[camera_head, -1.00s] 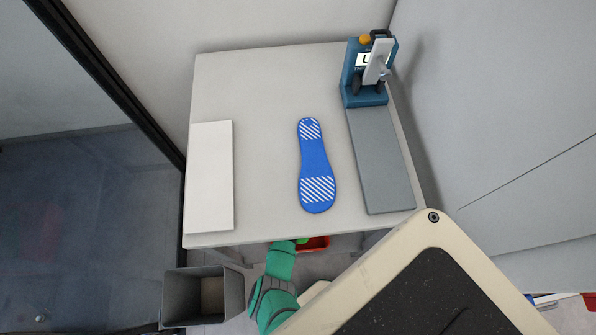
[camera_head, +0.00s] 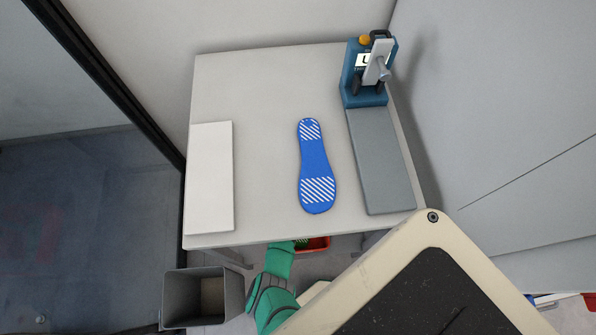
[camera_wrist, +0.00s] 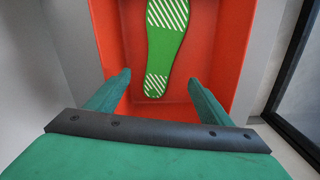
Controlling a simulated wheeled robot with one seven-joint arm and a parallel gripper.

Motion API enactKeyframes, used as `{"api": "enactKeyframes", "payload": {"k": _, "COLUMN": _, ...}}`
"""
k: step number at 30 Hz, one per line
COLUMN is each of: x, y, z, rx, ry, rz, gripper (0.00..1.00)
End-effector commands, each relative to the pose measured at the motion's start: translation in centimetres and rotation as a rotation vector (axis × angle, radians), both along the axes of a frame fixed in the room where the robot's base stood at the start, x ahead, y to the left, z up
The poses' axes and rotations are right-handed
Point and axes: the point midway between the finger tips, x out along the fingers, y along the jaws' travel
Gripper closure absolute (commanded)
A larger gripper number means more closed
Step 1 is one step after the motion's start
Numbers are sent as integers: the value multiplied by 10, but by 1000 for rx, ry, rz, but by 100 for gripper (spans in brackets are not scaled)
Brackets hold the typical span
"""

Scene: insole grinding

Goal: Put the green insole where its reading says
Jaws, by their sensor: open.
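The green insole (camera_wrist: 163,48) has white hatched patches at both ends. It lies in a red bin (camera_wrist: 114,50), seen in the wrist view, and a sliver of it shows under the table's front edge in the head view. My gripper (camera_wrist: 158,80) is open over the bin, with its two green fingers either side of the insole's near end and nothing between them. In the head view my green gripper (camera_head: 280,258) reaches in below the table edge, its tips partly hidden. A blue device (camera_head: 362,85) at the table's back right has a display, partly covered by its lever, showing something like "U".
A blue insole (camera_head: 316,165) lies on the table (camera_head: 265,100). A white slab (camera_head: 211,178) is at the left and a grey slab (camera_head: 381,160) at the right, in front of the device. A grey bin (camera_head: 178,300) stands on the floor at lower left.

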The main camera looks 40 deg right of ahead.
Motion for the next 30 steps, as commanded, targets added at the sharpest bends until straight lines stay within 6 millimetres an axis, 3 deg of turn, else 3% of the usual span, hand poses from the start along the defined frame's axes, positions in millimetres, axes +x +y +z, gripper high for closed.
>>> {"api": "enactKeyframes", "payload": {"k": 5, "x": 0, "y": -1, "z": 17, "rx": -4, "ry": 0, "rz": 3, "gripper": 26}}
{"api": "enactKeyframes", "payload": {"k": 18, "x": 0, "y": -1, "z": 92, "rx": -2, "ry": -1, "rz": 1, "gripper": 26}}
{"api": "enactKeyframes", "payload": {"k": 30, "x": 0, "y": 0, "z": 106, "rx": 0, "ry": 0, "rz": 0, "gripper": 26}}
